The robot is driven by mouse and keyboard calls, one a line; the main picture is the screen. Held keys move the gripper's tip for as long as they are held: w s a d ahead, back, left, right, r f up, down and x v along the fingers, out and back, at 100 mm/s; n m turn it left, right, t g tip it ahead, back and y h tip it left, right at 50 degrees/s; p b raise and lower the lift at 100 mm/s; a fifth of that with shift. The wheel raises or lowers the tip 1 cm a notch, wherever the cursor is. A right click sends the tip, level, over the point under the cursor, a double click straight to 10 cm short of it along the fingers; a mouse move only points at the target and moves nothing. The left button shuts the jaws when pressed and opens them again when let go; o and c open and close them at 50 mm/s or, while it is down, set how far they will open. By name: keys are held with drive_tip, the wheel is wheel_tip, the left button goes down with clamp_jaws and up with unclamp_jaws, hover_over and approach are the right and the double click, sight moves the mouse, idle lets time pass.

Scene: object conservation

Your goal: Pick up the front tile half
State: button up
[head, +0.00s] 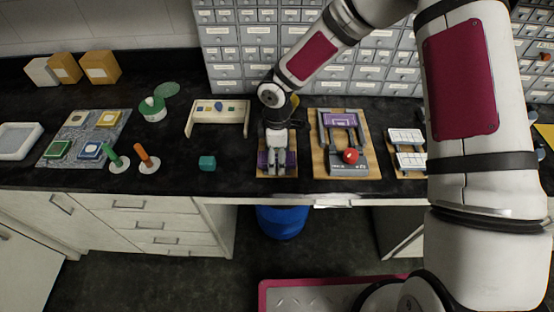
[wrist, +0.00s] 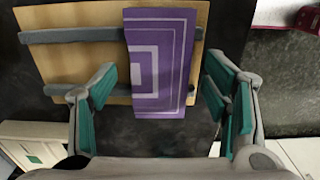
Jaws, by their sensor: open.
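A purple tile half (wrist: 160,60) with pale nested-rectangle lines lies across two grey rails on a wooden board (wrist: 75,68) in the wrist view. One end of it sticks out past the board's edge. My gripper (wrist: 163,88) is open, its green-padded fingers apart on either side of the tile's near end, with nothing held. In the head view my gripper (head: 278,170) is over the small wooden board (head: 276,176) and hides most of it. Purple (head: 263,160) shows beside the fingers there. I see only one half clearly.
To the right, another wooden board (head: 371,171) carries a grey press with a purple plate and red knob (head: 351,156). Grey drawers (head: 240,55) line the back.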

drive_tip(key=c, duration=1.4)
